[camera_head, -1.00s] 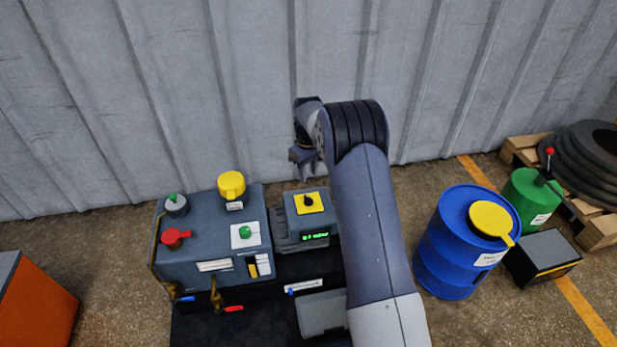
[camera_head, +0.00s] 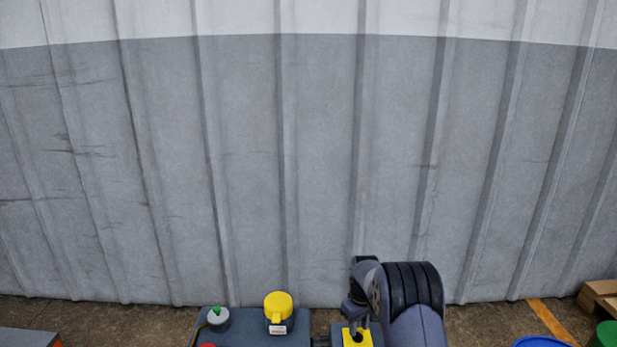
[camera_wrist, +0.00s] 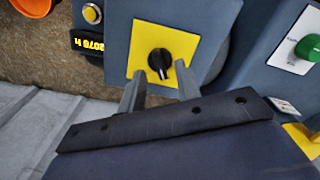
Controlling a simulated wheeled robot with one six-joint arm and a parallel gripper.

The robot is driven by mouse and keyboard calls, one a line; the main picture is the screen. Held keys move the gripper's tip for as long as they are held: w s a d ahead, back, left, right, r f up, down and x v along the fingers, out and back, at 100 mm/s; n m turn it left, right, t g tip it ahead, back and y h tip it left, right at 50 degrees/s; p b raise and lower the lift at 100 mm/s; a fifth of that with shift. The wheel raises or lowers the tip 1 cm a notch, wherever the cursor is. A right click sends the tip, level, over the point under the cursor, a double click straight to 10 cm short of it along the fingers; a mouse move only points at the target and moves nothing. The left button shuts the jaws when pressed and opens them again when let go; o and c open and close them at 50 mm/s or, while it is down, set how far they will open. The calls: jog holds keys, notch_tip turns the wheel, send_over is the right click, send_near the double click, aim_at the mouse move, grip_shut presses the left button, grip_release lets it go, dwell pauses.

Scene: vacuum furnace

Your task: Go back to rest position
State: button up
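My gripper (camera_wrist: 160,67) is open, with its two grey fingers apart. In the wrist view its fingertips point at a black rotary knob (camera_wrist: 161,60) on a yellow plate (camera_wrist: 190,43); nothing is held, and I cannot tell whether the fingers touch the knob. In the head view my gripper (camera_head: 356,312) hangs over the yellow plate (camera_head: 362,342) at the bottom edge, and the fingertips are hard to make out. My arm rises from the bottom right of it.
A grey console (camera_head: 250,319) with a yellow cap (camera_head: 278,306) and a green-topped knob (camera_head: 217,318) stands left of the plate. A blue drum (camera_head: 540,342) and a green drum (camera_head: 606,336) are at bottom right. The corrugated wall (camera_head: 250,150) stands close behind.

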jog(key=shift+f, duration=0.95)
